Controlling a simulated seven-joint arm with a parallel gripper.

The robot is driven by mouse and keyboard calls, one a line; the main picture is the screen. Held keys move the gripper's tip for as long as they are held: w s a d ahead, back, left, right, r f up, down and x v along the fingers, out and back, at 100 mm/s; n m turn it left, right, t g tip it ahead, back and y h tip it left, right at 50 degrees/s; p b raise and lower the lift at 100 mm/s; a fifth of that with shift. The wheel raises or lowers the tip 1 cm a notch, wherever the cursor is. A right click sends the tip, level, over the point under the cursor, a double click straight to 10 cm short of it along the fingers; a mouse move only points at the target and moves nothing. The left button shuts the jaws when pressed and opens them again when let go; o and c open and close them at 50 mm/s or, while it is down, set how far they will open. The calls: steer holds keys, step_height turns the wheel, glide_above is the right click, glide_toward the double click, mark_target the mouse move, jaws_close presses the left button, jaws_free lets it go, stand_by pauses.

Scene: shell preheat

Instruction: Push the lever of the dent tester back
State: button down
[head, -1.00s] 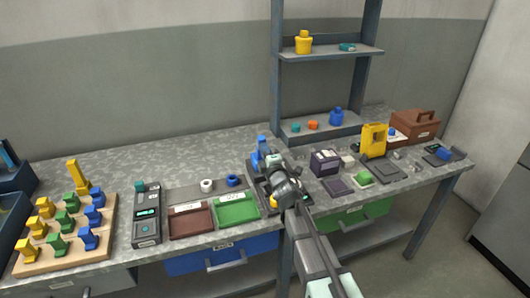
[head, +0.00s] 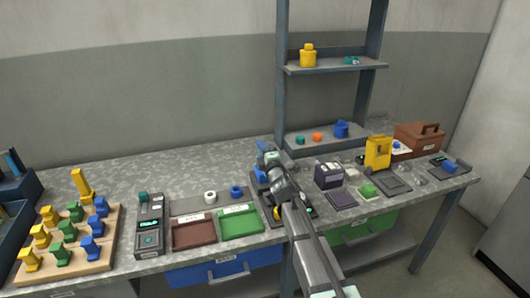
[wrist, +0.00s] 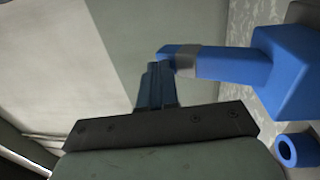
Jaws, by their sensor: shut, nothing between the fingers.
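The dent tester (head: 260,177) is a blue device on a dark base at the middle of the bench. In the head view my arm and gripper (head: 263,147) hide much of it. In the wrist view its blue body (wrist: 290,70) is at the right, and a blue lever with a grey band (wrist: 215,62) reaches from it toward the fingers. My gripper (wrist: 157,68) is shut and empty. Its fingertips are right by the lever's blue end; I cannot tell whether they touch.
A blue ring (head: 236,191) and a white ring (head: 210,197) sit behind the green tray (head: 238,222) and brown tray (head: 193,233). A dark purple box (head: 328,175) stands right of the tester. A grey shelf post (head: 281,70) rises behind it.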

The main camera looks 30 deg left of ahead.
steer(key=shift+w+a, duration=0.2)
stand_by(0.4)
steer(key=s+d+r, duration=0.5)
steer(key=s+d, duration=0.4)
steer(key=shift+s+d+r, duration=0.2)
steer(key=shift+s+d, duration=0.05)
